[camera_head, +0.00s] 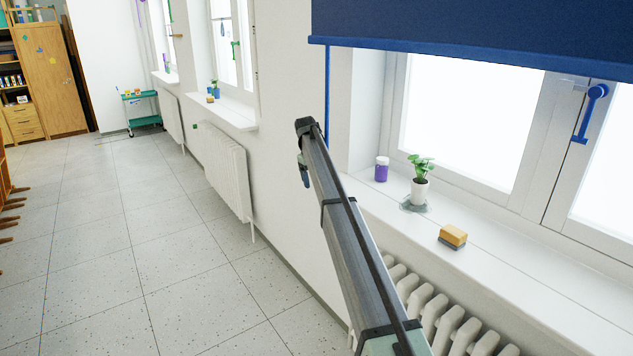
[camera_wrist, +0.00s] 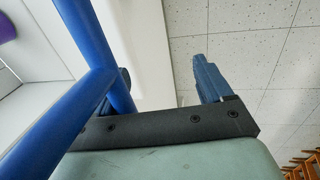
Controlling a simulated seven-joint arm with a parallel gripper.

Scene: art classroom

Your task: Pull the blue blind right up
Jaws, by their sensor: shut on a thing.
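The blue blind (camera_head: 470,30) hangs across the top of the near window at the upper right, its lower edge well above the sill. A thin blue pull cord (camera_head: 327,95) drops from its left end and passes behind my arm. My gripper (camera_head: 304,165) is at the far end of my arm, beside the cord and left of the window recess. In the wrist view, the cord shows large and close as blue lengths (camera_wrist: 92,45) running in at the left finger. My gripper (camera_wrist: 162,80) is shut on the cord; the exact contact is partly hidden.
The sill (camera_head: 495,255) holds a purple jar (camera_head: 382,170), a potted plant (camera_head: 420,188) and a yellow sponge (camera_head: 453,236). A white radiator (camera_head: 435,310) is below. A blue window handle (camera_head: 590,112) is at right.

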